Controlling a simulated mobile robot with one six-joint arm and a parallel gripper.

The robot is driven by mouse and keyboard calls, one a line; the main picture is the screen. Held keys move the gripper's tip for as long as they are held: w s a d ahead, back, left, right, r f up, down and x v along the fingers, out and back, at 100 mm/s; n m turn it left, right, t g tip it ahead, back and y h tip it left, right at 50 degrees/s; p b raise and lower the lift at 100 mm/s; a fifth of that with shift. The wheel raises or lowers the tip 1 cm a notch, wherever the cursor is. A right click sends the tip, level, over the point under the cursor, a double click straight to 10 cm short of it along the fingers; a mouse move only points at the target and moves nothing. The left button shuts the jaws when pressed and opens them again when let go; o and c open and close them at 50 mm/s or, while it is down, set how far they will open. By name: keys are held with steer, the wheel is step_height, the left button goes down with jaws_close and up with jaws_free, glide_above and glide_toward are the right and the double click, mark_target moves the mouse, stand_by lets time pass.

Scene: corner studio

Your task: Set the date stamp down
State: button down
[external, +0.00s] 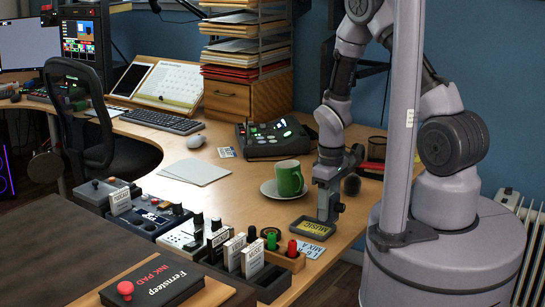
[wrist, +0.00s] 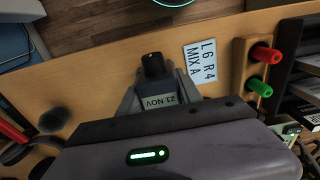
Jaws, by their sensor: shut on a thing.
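My gripper (wrist: 155,88) is shut on the date stamp, a small dark piece with a black end (wrist: 153,65) and a "21 NOV" label (wrist: 157,101). In the external view my gripper (external: 328,214) points down, low over the desk's right front edge, beside a small black tray with yellow lettering (external: 302,230). The stamp is hard to make out there among the fingers. I cannot tell whether it touches the desk or the tray.
A white "L6 R4 MIX A" card (wrist: 200,64) lies near my gripper. A wooden holder (external: 287,259) has red and green pieces. A green mug (external: 289,178) stands on a saucer (external: 270,188) behind. An ink pad box (external: 160,281) and control boxes (external: 150,216) are left.

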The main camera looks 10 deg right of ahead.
steer(key=a, duration=1.1)
steer(key=shift+s+a, duration=0.1)
steer(key=shift+s, duration=0.25)
steer(key=w+a+b, duration=0.1)
steer(key=w+a, duration=0.2)
steer(key=w, duration=0.1)
steer(key=w+a+f+b, duration=0.1)
steer(key=w+a, duration=0.1)
steer(key=w, duration=0.2)
steer(key=w+a+b, duration=0.1)
steer(key=w+a, duration=0.2)
steer(key=w, duration=0.1)
steer(key=shift+a+f+b, duration=0.25)
steer(key=shift+a+b, duration=0.05)
steer(key=shift+b, duration=0.05)
steer(key=shift+w+a+f, duration=0.15)
steer(key=shift+w+a, duration=0.05)
step_height(320, 180, down, 3)
steer(key=shift+f+b, duration=0.15)
steer(key=shift+b, duration=0.9)
steer(key=shift+r, duration=0.2)
steer(key=shift+f, duration=0.15)
steer(key=c, duration=0.8)
jaws_free()
